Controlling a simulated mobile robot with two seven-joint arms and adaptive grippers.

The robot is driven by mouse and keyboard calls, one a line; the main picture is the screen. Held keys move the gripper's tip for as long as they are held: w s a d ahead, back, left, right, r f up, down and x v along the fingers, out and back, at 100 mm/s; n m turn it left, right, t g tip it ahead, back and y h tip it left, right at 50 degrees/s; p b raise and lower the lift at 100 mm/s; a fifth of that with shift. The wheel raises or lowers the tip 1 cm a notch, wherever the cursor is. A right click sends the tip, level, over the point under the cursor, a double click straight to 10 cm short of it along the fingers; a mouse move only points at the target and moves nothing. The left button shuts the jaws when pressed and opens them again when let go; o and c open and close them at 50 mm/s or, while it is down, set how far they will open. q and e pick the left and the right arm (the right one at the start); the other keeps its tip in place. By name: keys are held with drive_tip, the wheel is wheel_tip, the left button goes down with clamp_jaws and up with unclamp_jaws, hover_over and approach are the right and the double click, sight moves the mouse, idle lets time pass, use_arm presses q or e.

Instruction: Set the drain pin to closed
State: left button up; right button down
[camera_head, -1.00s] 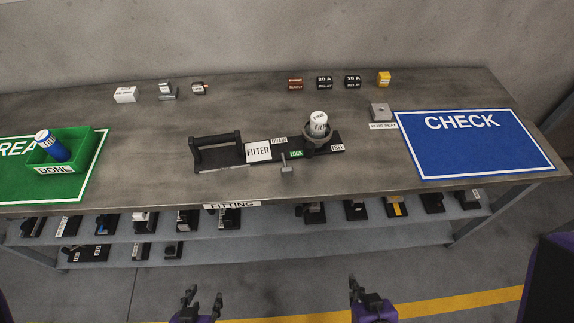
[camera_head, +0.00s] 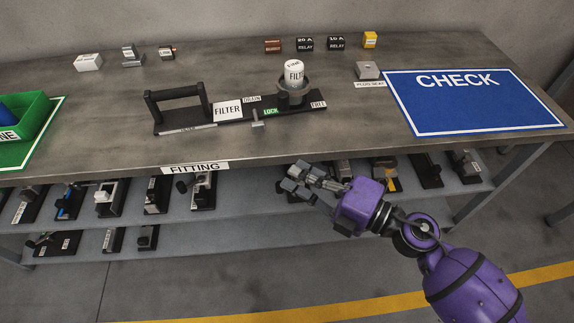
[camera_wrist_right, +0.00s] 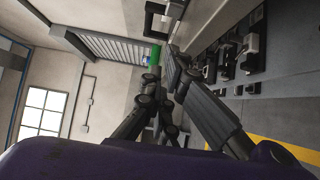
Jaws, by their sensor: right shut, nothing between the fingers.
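The filter fixture is a black base (camera_head: 206,127) on the bench, with a black handle frame at its left end and FILTER, DRAIN, LOCK and FREE labels. A small grey T-shaped pin (camera_head: 257,119) sticks out of its front edge beside the green LOCK label. I cannot tell for sure whether this is the drain pin. A white filter canister (camera_head: 294,72) stands upright in a grey cup (camera_head: 293,89) on the base. My right gripper (camera_head: 293,180) is shut and empty, in front of the bench, below and right of the pin. My left gripper is out of view.
The bench front edge, with a FITTING label (camera_head: 195,168), lies between my right gripper and the fixture. Lower shelves (camera_head: 258,215) hold several fittings. A blue CHECK mat (camera_head: 470,110) lies right and a green bin (camera_head: 32,117) left. Relays (camera_head: 305,44) stand behind.

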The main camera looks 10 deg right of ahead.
sight(257, 122)
drive_tip(key=x, duration=0.4)
drive_tip(key=w+d+x, duration=0.1)
drive_tip(key=x, duration=0.3)
drive_tip(key=w+p+x, duration=0.1)
drive_tip(key=x, duration=0.3)
drive_tip(key=shift+d, duration=0.4)
drive_tip(key=shift+w, duration=0.15)
drive_tip(key=w, duration=0.6)
drive_tip(key=shift+a+p, duration=0.35)
drive_tip(key=shift+p, duration=0.05)
drive_tip(key=shift+w+f, duration=0.2)
drive_tip(key=shift+w, duration=0.1)
drive_tip(key=shift+s+r, duration=0.2)
drive_tip(key=shift+s, duration=0.1)
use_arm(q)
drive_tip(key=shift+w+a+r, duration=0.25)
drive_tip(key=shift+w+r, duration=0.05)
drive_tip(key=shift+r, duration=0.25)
use_arm(e)
drive_tip(key=shift+f, duration=0.1)
